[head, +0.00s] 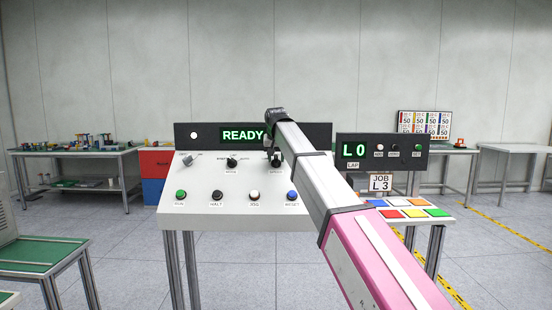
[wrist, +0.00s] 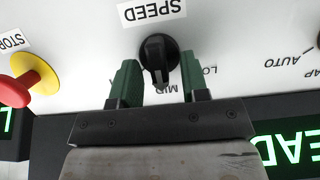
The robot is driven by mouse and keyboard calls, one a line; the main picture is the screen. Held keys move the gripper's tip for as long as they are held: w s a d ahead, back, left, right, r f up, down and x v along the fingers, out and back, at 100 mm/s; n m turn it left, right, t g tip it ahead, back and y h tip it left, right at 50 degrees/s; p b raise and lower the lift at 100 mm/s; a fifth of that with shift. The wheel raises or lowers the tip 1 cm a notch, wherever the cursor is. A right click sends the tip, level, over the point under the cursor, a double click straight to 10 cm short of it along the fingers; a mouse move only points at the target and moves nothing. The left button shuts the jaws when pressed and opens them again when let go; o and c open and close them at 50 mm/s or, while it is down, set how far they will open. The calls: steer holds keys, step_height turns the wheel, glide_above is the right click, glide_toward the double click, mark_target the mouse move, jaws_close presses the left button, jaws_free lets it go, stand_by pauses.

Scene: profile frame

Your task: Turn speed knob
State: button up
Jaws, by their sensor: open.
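The speed knob (wrist: 158,58) is a round black knob with a raised pointer grip, under an upside-down SPEED label in the wrist view. Its pointer is directed roughly at the MID marking. My gripper (wrist: 158,78) has its two green fingers apart, one on each side of the knob, with a visible gap to it on both sides.
A red stop button with a yellow collar (wrist: 38,75) stands close to the knob in the wrist view. A mode knob (head: 232,162) is left of my gripper. The display (head: 243,135) reads READY.

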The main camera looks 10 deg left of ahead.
jaws_close()
steer(key=shift+n, duration=0.4)
steer(key=n, duration=0.1)
steer(key=n+h, duration=0.1)
steer(key=n, duration=0.1)
steer(key=n+t, duration=0.1)
steer(key=shift+s+a+f+h, duration=0.1)
steer(key=shift+s+a+h, duration=0.1)
steer(key=shift+a+h, duration=0.1)
steer(key=n, duration=0.2)
steer(key=n+t+h, duration=0.1)
steer(key=n, duration=0.2)
steer(key=shift+s+a+f, duration=0.1)
steer(key=shift+s+f, duration=0.05)
steer(key=shift+s, duration=0.05)
stand_by(0.4)
